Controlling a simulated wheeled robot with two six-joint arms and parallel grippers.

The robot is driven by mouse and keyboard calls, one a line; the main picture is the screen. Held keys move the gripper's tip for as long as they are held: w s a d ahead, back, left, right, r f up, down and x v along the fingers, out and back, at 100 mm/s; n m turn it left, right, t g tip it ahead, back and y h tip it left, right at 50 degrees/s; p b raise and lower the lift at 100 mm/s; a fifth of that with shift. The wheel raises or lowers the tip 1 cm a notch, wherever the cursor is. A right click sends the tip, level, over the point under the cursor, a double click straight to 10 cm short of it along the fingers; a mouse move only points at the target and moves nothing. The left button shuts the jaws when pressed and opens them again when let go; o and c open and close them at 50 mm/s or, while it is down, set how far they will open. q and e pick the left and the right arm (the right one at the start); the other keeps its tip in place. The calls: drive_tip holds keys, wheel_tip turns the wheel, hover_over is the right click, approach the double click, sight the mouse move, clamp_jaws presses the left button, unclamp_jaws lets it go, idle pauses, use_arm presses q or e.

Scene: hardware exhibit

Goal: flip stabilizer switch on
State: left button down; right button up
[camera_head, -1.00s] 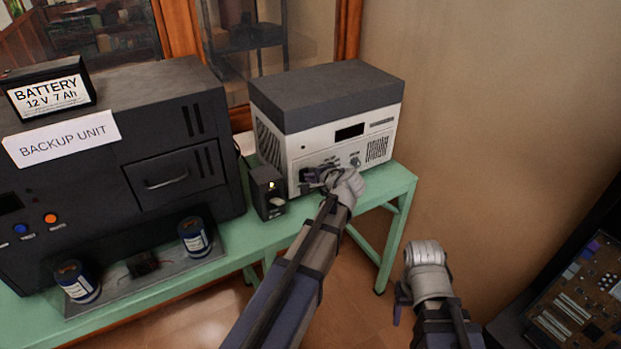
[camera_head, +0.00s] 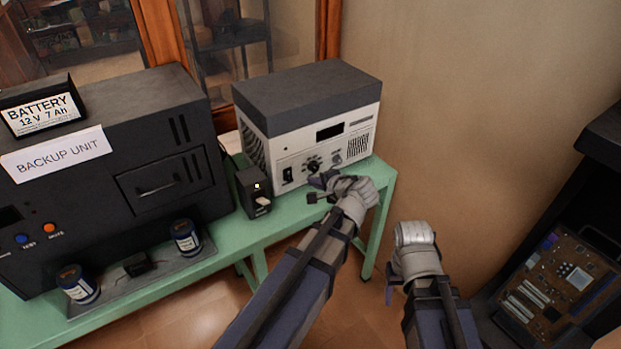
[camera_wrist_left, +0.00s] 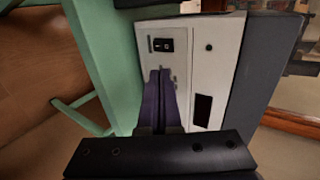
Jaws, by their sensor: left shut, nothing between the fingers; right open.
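The stabilizer (camera_head: 283,155) is a white box with a dark grey top on the green table. Its black rocker switch (camera_head: 288,174) is at the left of the front panel, with a dark knob (camera_head: 313,164) to its right. The switch also shows in the left wrist view (camera_wrist_left: 163,45), just beyond my fingertips; its on or off position is unclear. My left gripper (camera_head: 316,190) is shut and empty in front of the panel, below the knob; its purple fingers point at the panel in the wrist view (camera_wrist_left: 160,75). My right gripper (camera_head: 389,284) is open and empty, right of the table.
The large dark backup unit (camera_head: 160,120) fills the table's left, with a battery (camera_head: 42,108) on top. A shelf with a circuit board (camera_head: 560,285) is at the right.

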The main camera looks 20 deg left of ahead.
idle(0.3)
use_arm(q)
drive_tip(key=shift+s+d+f+m+t+y+b, duration=0.25)
drive_tip(key=shift+f+m+b, duration=0.8)
drive_tip(key=shift+m, duration=2)
drive_tip(key=shift+s+d+f+m+t+y+b, duration=0.15)
drive_tip(key=shift+f+m+y+b, duration=0.25)
drive_tip(key=shift+m+b, duration=2)
drive_tip(key=shift+s+d+f+m+t+y+b, duration=0.2)
drive_tip(key=shift+f+m+b, duration=0.55)
drive_tip(key=shift+m, duration=2.9)
drive_tip(key=shift+w, duration=0.2)
drive_tip(key=b, duration=0.4)
approach(290, 180)
drive_tip(key=x, duration=0.5)
drive_tip(key=shift+w+a, duration=0.1)
drive_tip(key=shift+a, duration=0.05)
drive_tip(key=shift+b+x, duration=0.35)
drive_tip(key=shift+x, duration=0.4)
